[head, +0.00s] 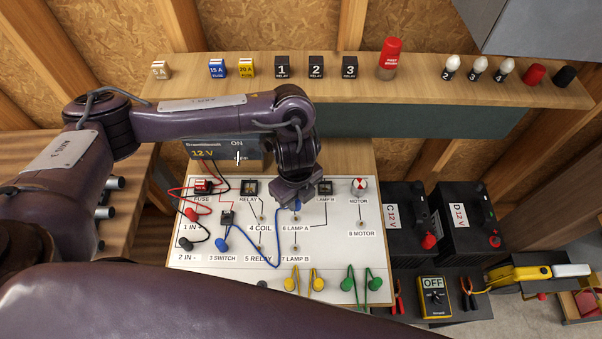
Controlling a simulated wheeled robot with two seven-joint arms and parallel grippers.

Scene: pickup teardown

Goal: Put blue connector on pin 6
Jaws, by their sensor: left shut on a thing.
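The white circuit board (330,272) lies on the bench with numbered pins. My left gripper (297,203) is over the board, pointing down and shut on a blue connector (296,207). Most of this connector is hidden by the fingers. It is just above the "6 LAMP A" label (296,228), at pin 6; I cannot tell whether it touches the pin. A blue wire (279,255) loops from it down and left toward another blue connector (221,245) near "3 SWITCH". My right gripper is not in view.
Red (192,215) and black (186,243) connectors lie at the board's left. Yellow (291,284) and green (347,284) clips lie along its front edge. The power box (210,152) stands behind it. A shelf (420,90) holds fuses, relays and bulbs. Batteries (405,215) stand at right.

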